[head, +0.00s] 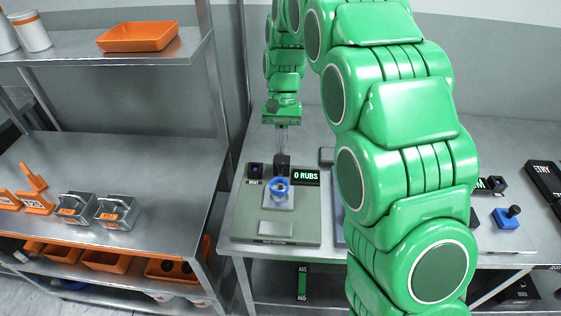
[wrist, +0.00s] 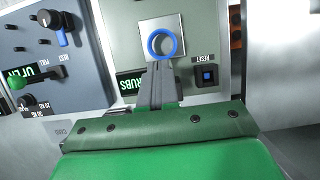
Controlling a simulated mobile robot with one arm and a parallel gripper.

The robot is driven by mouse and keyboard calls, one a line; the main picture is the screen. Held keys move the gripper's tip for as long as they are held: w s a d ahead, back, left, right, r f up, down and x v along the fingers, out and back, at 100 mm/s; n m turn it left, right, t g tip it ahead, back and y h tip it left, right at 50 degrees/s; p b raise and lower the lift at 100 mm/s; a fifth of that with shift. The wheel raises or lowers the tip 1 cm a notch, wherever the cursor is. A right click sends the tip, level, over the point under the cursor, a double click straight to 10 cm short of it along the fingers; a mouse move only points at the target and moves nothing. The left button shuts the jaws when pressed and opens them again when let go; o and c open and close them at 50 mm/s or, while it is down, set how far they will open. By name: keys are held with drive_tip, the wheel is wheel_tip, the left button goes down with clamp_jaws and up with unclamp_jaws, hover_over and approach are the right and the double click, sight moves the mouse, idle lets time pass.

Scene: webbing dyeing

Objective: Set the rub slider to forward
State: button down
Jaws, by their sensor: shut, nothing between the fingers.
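The rub tester (head: 240,225) is a grey-green box on the metal bench. A blue ring (head: 280,187) sits on its pale square plate (head: 292,203), and the ring also shows in the wrist view (wrist: 162,43). I see no label naming the slider, so I cannot tell whether the ring is its handle. The display (head: 306,177) reads 0 RUBS. My gripper (head: 282,162) points down, shut and empty, at the ring's far side. In the wrist view its fingertips (wrist: 158,70) end right beside the ring; I cannot tell whether they touch it.
A RESET button (wrist: 206,75) sits beside the display. A blue-based joystick-like device (head: 508,217) stands further right.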

sight(280, 177)
drive_tip(key=x, duration=0.9)
drive_tip(key=shift+s+f, duration=0.15)
drive_tip(key=shift+f, duration=0.15)
drive_tip(key=s, duration=1.1)
drive_tip(key=shift+s, duration=0.3)
drive_tip(key=v, duration=1)
drive_tip(key=shift+r, duration=0.1)
idle(0.3)
